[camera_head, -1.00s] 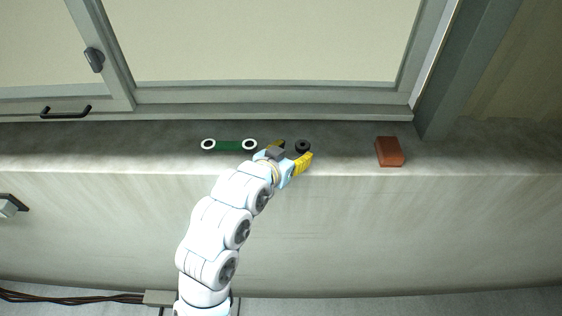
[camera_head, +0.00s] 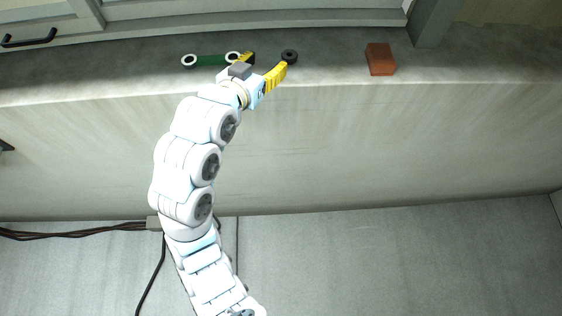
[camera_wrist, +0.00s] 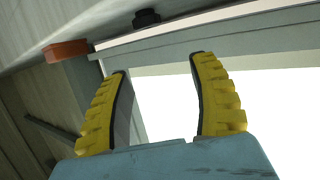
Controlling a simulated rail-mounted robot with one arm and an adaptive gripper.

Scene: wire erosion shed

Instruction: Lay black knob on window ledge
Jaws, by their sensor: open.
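The black knob (camera_head: 289,56) is a small dark round piece resting on the grey window ledge (camera_head: 330,68). In the wrist view the knob (camera_wrist: 146,18) shows at the top, beyond the fingertips. My gripper (camera_head: 268,60) has yellow fingers that are spread apart with nothing between them. In the head view it is at the ledge's front edge, just left of the knob, with its right fingertip close to the knob. In the wrist view my gripper (camera_wrist: 158,66) is open and a gap shows between it and the knob.
A green bar with white ring ends (camera_head: 211,60) lies on the ledge left of my gripper, close to the left finger. A red-brown brick (camera_head: 380,59) sits to the right. The window frame (camera_head: 250,23) rises behind. The ledge between knob and brick is clear.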

